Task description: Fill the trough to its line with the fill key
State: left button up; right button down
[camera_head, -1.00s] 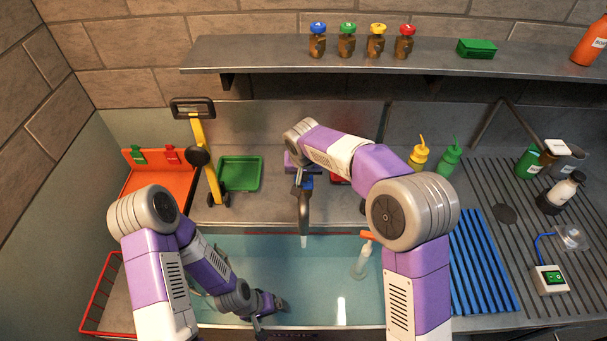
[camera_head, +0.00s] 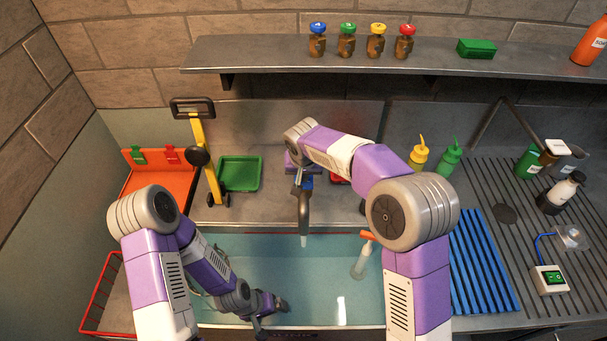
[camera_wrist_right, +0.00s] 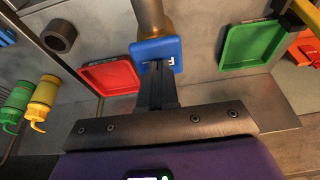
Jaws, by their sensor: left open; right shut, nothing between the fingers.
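The trough (camera_head: 350,327) is a long steel basin holding pale blue-green water (camera_head: 325,270). A thin red line (camera_head: 330,233) runs along its back wall, close above the water. The tap (camera_head: 305,215) hangs over the back of the trough; its spout tip is pale, and I cannot tell if water runs. The blue fill key (camera_wrist_right: 150,47) sits on the tap's stem, its label partly hidden. My right gripper (camera_wrist_right: 158,85) is shut and empty, its fingertips right at the key's lower edge. My left gripper (camera_head: 276,306) is open, low over the front of the trough.
A clear bottle with an orange top (camera_head: 363,258) stands in the trough at right. A green tray (camera_head: 240,173) and a yellow-handled tool (camera_head: 207,160) are behind it at left. A blue ribbed mat (camera_head: 480,262) and a switch box (camera_head: 550,281) lie at right.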

jog(key=shift+s+d+f, duration=0.15)
jog(key=shift+f, duration=0.25)
jog(key=shift+s+d+f, duration=0.1)
jog(key=shift+s+f, duration=0.05)
jog(key=shift+f, duration=0.25)
jog(key=r+p, duration=0.2)
jog(key=r, duration=0.1)
jog(key=r+p, duration=0.1)
jog(key=r, duration=0.1)
jog(key=shift+w+a, duration=0.1)
jog(key=shift+w, duration=0.25)
jog(key=v, duration=1)
jog(key=shift+a+r, duration=0.15)
jog(key=shift+r, duration=0.15)
jog(key=shift+w, duration=0.1)
dwell(0.4)
